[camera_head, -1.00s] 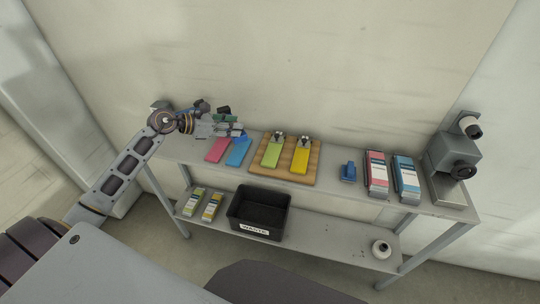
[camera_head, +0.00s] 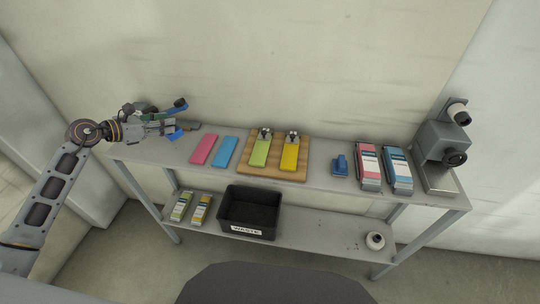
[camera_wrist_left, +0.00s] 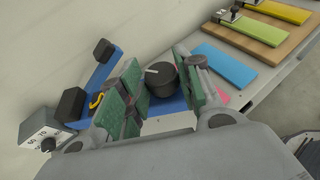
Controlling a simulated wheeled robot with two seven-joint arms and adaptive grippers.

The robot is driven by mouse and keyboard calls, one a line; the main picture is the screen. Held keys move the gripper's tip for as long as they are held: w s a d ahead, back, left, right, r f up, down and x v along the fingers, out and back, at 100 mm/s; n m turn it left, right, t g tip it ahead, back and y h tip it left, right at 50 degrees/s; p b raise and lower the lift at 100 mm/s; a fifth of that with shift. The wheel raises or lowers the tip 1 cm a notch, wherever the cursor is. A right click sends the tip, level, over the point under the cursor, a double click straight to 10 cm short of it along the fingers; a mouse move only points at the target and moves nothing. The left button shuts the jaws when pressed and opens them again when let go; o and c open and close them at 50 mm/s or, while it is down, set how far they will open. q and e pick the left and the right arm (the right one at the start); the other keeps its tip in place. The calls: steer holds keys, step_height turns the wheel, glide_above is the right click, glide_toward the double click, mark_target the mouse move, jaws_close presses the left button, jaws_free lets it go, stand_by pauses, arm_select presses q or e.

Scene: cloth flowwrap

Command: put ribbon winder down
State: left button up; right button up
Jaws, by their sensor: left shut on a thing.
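The ribbon winder appears to be the blue-based device at the left end of the table. In the left wrist view its blue base (camera_wrist_left: 172,104) lies behind a dark round drum (camera_wrist_left: 161,79) between my finger pads. In the head view a blue part (camera_head: 175,134) shows just below the fingers. My left gripper (camera_head: 166,122) is shut on the winder; it also shows in the left wrist view (camera_wrist_left: 160,90), its green pads on either side of the drum. The fingers hide part of the winder. I cannot tell whether its base touches the tabletop. My right gripper is not in view.
A pink card (camera_head: 204,149) and a blue card (camera_head: 224,152) lie right of the gripper. A wooden board (camera_head: 272,172) holds green and yellow clipped pieces. A grey box with a dial (camera_wrist_left: 42,130) is close by the left finger. A black waste bin (camera_head: 250,212) stands below.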

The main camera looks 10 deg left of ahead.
arm_select(q)
steer(key=a+n+t+y+b, duration=0.1)
steer(key=a, duration=0.5)
steer(key=shift+w+r, duration=0.45)
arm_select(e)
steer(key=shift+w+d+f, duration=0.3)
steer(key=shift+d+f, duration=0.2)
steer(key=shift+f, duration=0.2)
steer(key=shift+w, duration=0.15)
arm_select(q)
glide_above(164, 154)
steer(key=shift+f, duration=3.15)
steer(key=shift+w+f, duration=0.15)
steer(key=shift+f, duration=1.75)
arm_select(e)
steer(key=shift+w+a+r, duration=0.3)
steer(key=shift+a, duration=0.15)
